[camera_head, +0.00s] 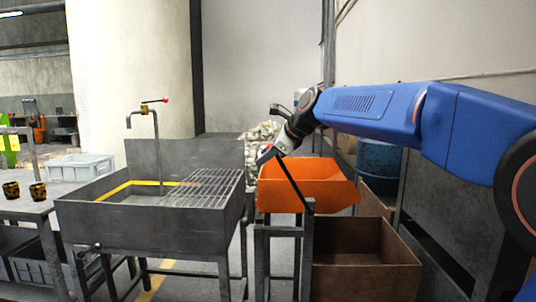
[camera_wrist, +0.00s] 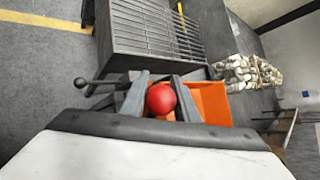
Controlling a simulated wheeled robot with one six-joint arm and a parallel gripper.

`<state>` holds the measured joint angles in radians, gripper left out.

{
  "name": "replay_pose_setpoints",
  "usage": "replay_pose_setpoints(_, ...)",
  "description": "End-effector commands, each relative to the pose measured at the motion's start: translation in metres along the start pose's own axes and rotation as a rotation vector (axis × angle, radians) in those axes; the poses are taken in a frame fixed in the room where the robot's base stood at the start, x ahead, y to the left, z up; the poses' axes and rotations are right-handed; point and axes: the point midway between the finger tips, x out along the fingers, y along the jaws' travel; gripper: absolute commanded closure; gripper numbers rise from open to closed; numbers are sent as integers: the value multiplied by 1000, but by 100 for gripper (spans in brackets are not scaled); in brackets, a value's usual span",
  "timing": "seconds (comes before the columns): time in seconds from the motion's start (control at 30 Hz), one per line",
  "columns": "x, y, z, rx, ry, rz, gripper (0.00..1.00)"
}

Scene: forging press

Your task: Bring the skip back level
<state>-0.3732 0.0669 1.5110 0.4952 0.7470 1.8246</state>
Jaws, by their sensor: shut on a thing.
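The orange skip (camera_head: 300,185) sits on a dark metal stand (camera_head: 283,232) right of the sink. Its right side reaches out over a brown bin, and it looks tipped that way, though the exact angle is hard to tell. A dark lever (camera_head: 293,185) slants up and left from the stand's front right to my gripper (camera_head: 268,154). In the wrist view, my gripper (camera_wrist: 162,86) has its two fingers around the lever's red ball knob (camera_wrist: 160,99). Part of the orange skip (camera_wrist: 211,101) shows behind the right finger. The skip's inside is mostly hidden.
The sink (camera_head: 150,208) with a grate and a tap (camera_head: 150,110) stands close left of the skip. The open brown bin (camera_head: 365,262) is below right. A blue drum (camera_head: 379,160) and a pile of pale sacks (camera_head: 262,133) are behind.

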Motion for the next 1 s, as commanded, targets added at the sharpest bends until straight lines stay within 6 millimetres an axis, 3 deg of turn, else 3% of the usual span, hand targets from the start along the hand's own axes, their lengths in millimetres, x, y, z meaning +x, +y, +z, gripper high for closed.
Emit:
replay_pose_setpoints(0.03,8,8,-6,3,11,22,100)
replay_pose_setpoints(0.27,8,9,-6,3,11,23,100)
replay_pose_setpoints(0.3,8,9,-6,3,11,23,65)
replay_pose_setpoints(0.37,8,9,-6,3,10,23,54)
replay_pose_setpoints(0.77,-2,4,-3,2,5,12,54)
replay_pose_setpoints(1.0,-42,4,-2,1,4,10,54)
